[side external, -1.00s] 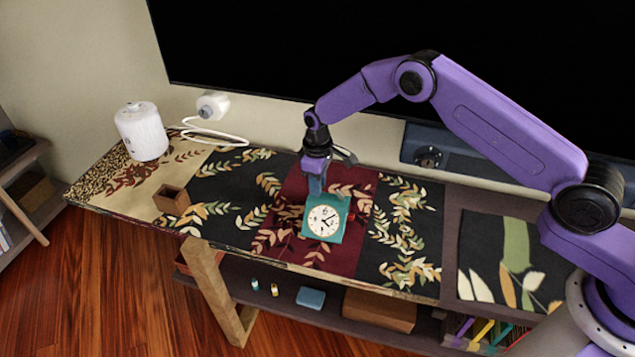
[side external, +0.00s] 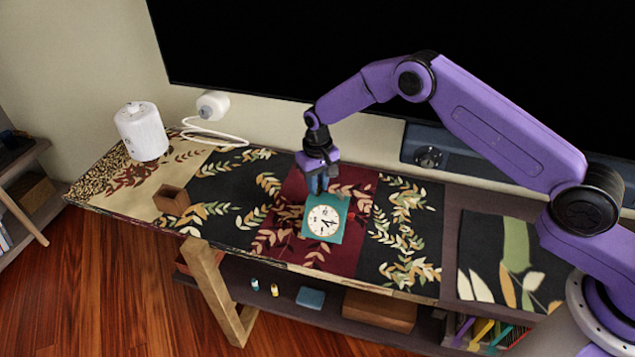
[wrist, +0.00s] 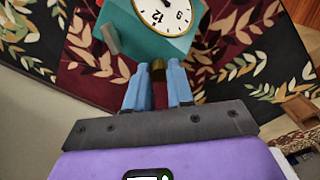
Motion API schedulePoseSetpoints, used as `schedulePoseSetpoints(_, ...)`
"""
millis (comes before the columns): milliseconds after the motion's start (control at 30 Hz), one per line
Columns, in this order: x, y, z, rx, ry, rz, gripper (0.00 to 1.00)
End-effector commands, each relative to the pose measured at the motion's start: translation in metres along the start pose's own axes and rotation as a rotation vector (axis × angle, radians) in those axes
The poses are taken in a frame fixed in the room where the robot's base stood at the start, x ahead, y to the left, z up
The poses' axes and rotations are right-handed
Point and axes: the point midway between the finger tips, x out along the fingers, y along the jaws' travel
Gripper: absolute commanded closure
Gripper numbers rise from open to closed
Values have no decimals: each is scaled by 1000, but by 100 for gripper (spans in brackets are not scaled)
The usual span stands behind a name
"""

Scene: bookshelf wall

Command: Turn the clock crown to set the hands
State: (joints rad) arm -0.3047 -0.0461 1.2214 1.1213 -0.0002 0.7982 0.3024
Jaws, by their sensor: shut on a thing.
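The teal clock (side external: 337,232) with a white dial stands on the dark red part of the patterned runner. Its dial (wrist: 166,12) shows upside down and cut off at the top of the wrist view. My gripper (side external: 317,186) is at the clock's top edge, pointing down. In the wrist view my gripper's blue fingers (wrist: 160,75) are on either side of a small brass crown (wrist: 158,68) and shut on it. The fingers partly hide the crown. In the side view the crown is hidden.
A small wooden box (side external: 172,201) and a white canister (side external: 142,131) stand to the left. A white cable lies behind them. A large black screen (side external: 400,50) rises behind the table. The runner (side external: 225,190) is clear between the box and the clock.

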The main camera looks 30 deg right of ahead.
Motion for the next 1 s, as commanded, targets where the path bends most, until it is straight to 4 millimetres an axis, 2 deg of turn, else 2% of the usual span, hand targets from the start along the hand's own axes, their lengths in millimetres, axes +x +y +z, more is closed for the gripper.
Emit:
schedulePoseSetpoints(467, 1, 0, 1, 16, -5, 2, 100)
schedulePoseSetpoints(500, 1, 0, 1, 16, -5, 2, 75)
schedulePoseSetpoints(567, 1, 0, 1, 16, -5, 2, 55)
schedulePoseSetpoints(600, 1, 0, 1, 16, -4, 1, 52)
schedulePoseSetpoints(867, 0, 0, 0, 15, -2, 0, 52)
schedulePoseSetpoints(1000, -9, 0, -1, 15, 1, -1, 52)
